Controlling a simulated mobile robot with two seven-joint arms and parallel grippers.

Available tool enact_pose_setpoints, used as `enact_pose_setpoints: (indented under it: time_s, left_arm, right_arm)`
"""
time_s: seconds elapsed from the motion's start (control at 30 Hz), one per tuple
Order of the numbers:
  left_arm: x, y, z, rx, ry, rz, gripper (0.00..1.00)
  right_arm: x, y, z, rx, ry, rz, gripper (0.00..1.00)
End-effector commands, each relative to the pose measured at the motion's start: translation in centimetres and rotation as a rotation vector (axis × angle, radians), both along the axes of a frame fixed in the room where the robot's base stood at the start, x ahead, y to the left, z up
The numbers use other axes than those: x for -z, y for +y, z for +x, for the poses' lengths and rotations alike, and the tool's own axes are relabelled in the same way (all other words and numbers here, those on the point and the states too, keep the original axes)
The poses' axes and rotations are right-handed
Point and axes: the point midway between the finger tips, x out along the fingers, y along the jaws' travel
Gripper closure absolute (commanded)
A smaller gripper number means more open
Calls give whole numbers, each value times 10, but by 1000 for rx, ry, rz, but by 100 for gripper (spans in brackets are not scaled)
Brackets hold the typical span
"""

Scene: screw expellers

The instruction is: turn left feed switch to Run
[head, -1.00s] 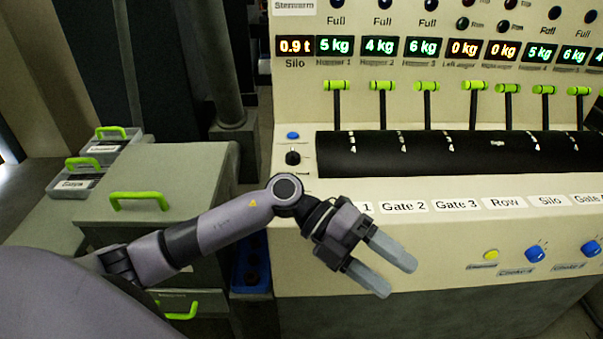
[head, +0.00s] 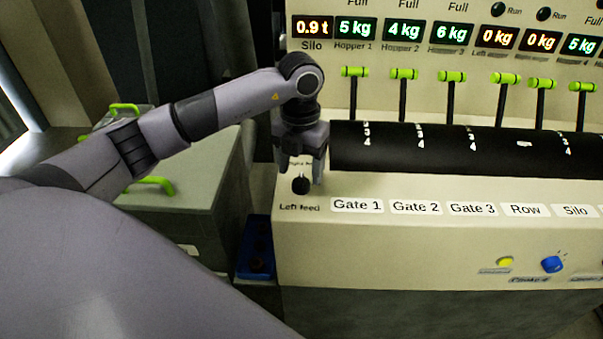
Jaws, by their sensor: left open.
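The left feed switch (head: 300,185) is a small black knob at the left end of the cream control panel, just above its "Left feed" label (head: 300,208). The marking above the knob is partly covered by my gripper and too small to read. My left gripper (head: 301,178) points down over the knob with its fingers apart, one on each side of it. I cannot tell whether the fingers touch the knob. My right gripper is not in view.
A row of green-topped levers (head: 403,75) stands along the black curved strip (head: 440,150) to the right. Yellow (head: 505,262) and blue (head: 552,264) knobs sit on the panel's front face. A grey cabinet (head: 190,205) with green handles is at left.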

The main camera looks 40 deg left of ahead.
Motion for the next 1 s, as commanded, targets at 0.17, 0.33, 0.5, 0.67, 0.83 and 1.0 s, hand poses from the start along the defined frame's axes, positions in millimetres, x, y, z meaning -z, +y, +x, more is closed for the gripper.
enact_pose_setpoints:
  time_s: [0.17, 0.33, 0.5, 0.67, 0.83, 1.0]
  left_arm:
    - [22, -1, 0, 1, 1, -2, 33]
    - [29, -1, 0, 1, 0, -3, 33]
    - [30, -1, 0, 1, 0, -3, 33]
    - [29, -1, 0, 2, -2, -4, 75]
    - [29, -1, 0, 3, -2, -4, 89]
    - [29, -1, 0, 24, -2, -4, 89]
  right_arm:
    - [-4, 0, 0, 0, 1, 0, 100]
    - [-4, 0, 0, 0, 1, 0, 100]
    - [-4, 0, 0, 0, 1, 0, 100]
    - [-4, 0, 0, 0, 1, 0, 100]
    - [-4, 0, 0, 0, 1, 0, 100]
    - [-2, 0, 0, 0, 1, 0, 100]
